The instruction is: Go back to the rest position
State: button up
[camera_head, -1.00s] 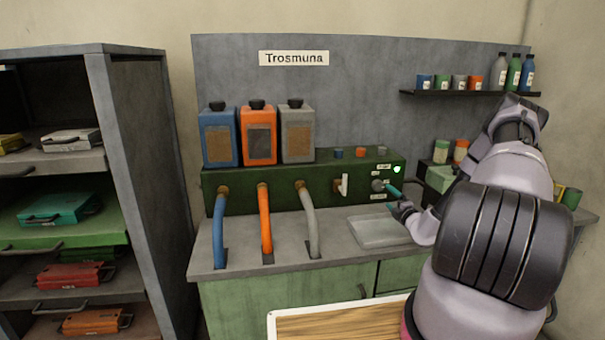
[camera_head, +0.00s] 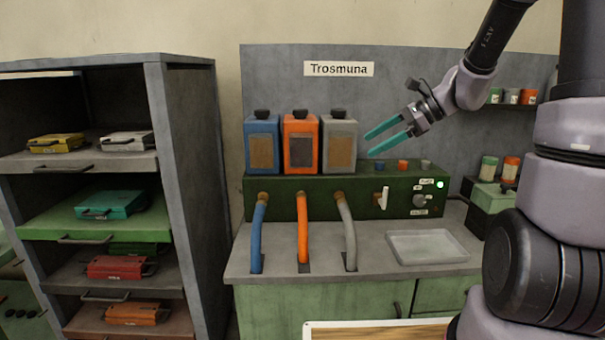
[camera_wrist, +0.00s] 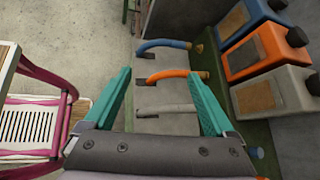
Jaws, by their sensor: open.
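My gripper (camera_head: 386,137) is raised in front of the grey back panel, just right of the grey canister (camera_head: 339,145) and above the green machine box (camera_head: 350,188). Its two teal fingers are apart with nothing between them. In the wrist view my gripper (camera_wrist: 165,100) points down over the hoses, with the fingers spread and empty. The dial (camera_head: 419,201) and the lit green lamp (camera_head: 440,184) on the machine's front are clear of it.
Blue (camera_head: 262,145) and orange (camera_head: 300,143) canisters stand beside the grey one. Three hoses run down to the counter (camera_head: 285,262). A shallow clear tray (camera_head: 428,247) lies on the counter. A shelf rack (camera_head: 185,160) with coloured cases stands left. Small jars (camera_head: 511,168) stand at the right.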

jog(key=s+d+r+n+t+h, duration=0.1)
jog(key=s+d+r+n+h, duration=0.1)
jog(key=s, duration=0.4)
jog(key=s+d+r+n+t+h, duration=0.1)
jog(key=s+d+r+n+h, duration=0.1)
jog(key=s+n, duration=0.4)
jog(key=s+d+r+n+t+h, duration=0.2)
jog(key=s+r+n+h, duration=0.2)
jog(key=s+r+n, duration=0.1)
jog(key=shift+s+d+r, duration=0.25)
jog(key=shift+s+r, duration=0.05)
jog(key=shift+s, duration=0.15)
